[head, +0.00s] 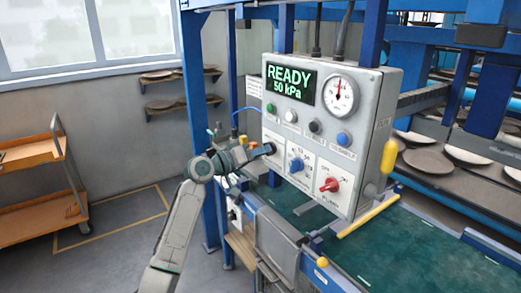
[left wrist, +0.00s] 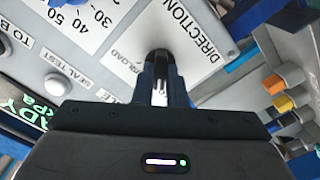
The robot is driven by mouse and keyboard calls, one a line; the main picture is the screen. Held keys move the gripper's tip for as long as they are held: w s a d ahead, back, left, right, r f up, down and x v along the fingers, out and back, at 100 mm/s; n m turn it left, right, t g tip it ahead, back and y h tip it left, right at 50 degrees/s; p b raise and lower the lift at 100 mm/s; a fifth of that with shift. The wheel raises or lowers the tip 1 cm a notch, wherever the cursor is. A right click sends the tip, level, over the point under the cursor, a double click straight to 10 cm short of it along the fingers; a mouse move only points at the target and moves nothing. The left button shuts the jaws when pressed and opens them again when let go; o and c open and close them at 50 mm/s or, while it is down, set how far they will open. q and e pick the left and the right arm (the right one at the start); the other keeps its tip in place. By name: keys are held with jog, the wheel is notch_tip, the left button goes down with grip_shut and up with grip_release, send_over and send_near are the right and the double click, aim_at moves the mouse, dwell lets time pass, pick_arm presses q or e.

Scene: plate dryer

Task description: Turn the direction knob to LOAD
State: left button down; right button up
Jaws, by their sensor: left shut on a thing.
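The grey control box (head: 374,123) hangs on the blue frame, with a READY 50 kPa display (head: 290,84). My left gripper (head: 268,149) reaches its lower left panel and is shut on the direction knob. In the left wrist view my fingers (left wrist: 160,84) close around the dark direction knob (left wrist: 160,57), of which only the end shows. The word DIRECTION (left wrist: 192,42) is printed beside it, and a LOAD label (left wrist: 122,62) lies left of the knob. The knob's pointer is hidden, so its setting cannot be told. My right gripper is not in view.
A blue knob (head: 297,165) and a red knob (head: 330,185) sit right of the gripper on the same box. Several buttons and a gauge (head: 340,95) are above. A green bed (head: 385,245) lies below. An orange cart (head: 38,215) stands far left.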

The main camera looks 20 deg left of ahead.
pick_arm(q)
jog(key=shift+n, duration=0.5)
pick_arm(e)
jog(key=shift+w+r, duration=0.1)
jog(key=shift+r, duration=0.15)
pick_arm(q)
jog(key=c, duration=1.5)
grip_release()
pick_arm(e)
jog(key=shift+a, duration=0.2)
pick_arm(q)
jog(key=shift+o, duration=0.2)
jog(key=shift+a, duration=0.1)
